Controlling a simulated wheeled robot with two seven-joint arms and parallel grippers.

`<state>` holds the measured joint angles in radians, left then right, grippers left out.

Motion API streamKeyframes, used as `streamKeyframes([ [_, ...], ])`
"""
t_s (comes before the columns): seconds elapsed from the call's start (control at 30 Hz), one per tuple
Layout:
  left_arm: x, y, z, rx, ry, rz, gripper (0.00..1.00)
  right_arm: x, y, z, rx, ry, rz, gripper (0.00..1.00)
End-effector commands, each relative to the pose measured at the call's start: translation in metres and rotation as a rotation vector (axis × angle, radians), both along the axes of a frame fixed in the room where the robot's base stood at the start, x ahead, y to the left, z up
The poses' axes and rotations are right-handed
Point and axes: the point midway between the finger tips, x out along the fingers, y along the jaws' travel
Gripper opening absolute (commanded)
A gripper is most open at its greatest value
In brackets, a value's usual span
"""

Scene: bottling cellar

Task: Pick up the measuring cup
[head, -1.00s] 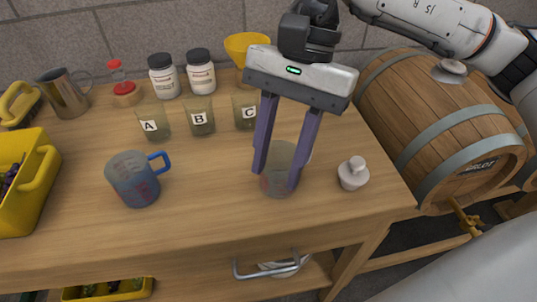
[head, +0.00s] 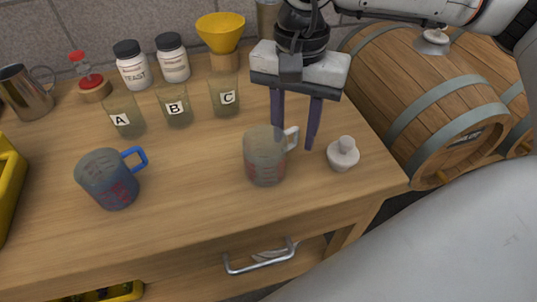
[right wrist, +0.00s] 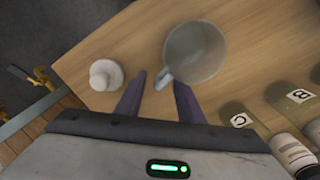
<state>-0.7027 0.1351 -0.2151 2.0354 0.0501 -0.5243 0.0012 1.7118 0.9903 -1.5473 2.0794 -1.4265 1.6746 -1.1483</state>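A clear measuring cup (head: 264,158) with red markings and a pale handle (head: 291,138) stands upright on the wooden table. It also shows in the right wrist view (right wrist: 197,53). A second measuring cup (head: 106,182), bluish with a blue handle, stands to the left. My right gripper (head: 294,132) is open and empty, just behind and to the right of the clear cup. In the right wrist view, the cup's handle lies between and just beyond the fingertips (right wrist: 160,80); I cannot tell whether they touch it. My left gripper is not in view.
A white stopper-like object (head: 343,155) stands right of the clear cup, near the table edge. Labelled cups A (head: 125,120), B (head: 175,108) and C (head: 224,97) stand behind, with jars and a yellow funnel (head: 220,32). A barrel (head: 430,100) stands at the right.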

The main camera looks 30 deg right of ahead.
Motion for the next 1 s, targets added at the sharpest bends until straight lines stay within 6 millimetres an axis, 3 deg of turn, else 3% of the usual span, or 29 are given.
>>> streamKeyframes([
  [0.13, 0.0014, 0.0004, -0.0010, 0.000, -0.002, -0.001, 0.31, -0.0004, -0.0009, -0.0137, 0.000, 0.000, -0.001, 0.34],
  [0.37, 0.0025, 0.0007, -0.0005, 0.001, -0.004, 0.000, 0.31, -0.0005, -0.0007, -0.0149, 0.001, 0.000, -0.001, 0.34],
  [0.6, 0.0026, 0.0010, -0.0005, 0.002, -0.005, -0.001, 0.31, -0.0004, -0.0006, -0.0147, 0.001, 0.000, -0.001, 0.00],
  [1.0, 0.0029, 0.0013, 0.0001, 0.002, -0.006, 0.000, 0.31, -0.0003, -0.0005, -0.0124, 0.001, -0.001, -0.001, 0.00],
])
